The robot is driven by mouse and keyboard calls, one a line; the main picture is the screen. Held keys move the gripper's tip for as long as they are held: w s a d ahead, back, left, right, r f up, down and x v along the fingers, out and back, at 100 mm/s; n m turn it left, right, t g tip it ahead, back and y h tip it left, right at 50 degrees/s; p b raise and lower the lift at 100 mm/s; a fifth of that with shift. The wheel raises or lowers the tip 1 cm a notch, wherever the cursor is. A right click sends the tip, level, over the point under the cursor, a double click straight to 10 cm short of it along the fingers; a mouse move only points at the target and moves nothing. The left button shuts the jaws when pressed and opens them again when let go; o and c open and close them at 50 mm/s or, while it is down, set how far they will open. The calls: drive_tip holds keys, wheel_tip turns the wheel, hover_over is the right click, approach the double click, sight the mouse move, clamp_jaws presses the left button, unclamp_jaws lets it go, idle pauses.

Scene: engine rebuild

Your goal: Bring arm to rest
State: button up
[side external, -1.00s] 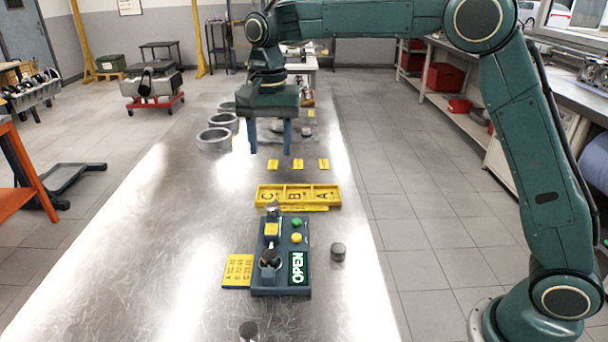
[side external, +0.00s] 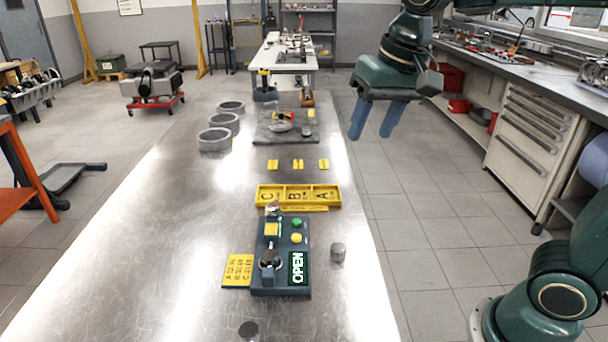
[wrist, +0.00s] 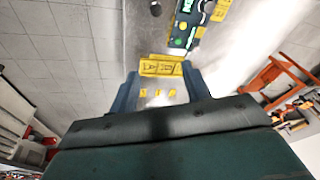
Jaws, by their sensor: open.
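My gripper (side external: 376,119) hangs to the right of the metal table (side external: 190,215), over the tiled floor, with its two blue fingers apart and nothing between them. In the wrist view, my gripper (wrist: 160,82) also shows open, and the table lies beyond its fingertips. My arm is partly out of the picture at the top right of the side view.
On the table are a yellow tray (side external: 298,195) marked C, B, A, a control box (side external: 281,257) with an OPEN display, metal rings (side external: 214,139) and small cylinders (side external: 338,252). A workbench with drawers (side external: 540,135) stands right. Floor between is clear.

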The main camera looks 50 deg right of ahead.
drive_tip(key=s+d+f+n+t, duration=0.1)
drive_tip(key=s+f+n, duration=0.1)
drive_tip(key=s, duration=0.5)
drive_tip(key=s+d+f+n+t, duration=0.1)
drive_tip(key=s+f+n, duration=0.1)
drive_tip(key=s, duration=0.5)
drive_tip(key=shift+s+d+f, duration=0.2)
drive_tip(key=shift+d+f, duration=0.1)
drive_tip(key=shift+f, duration=0.55)
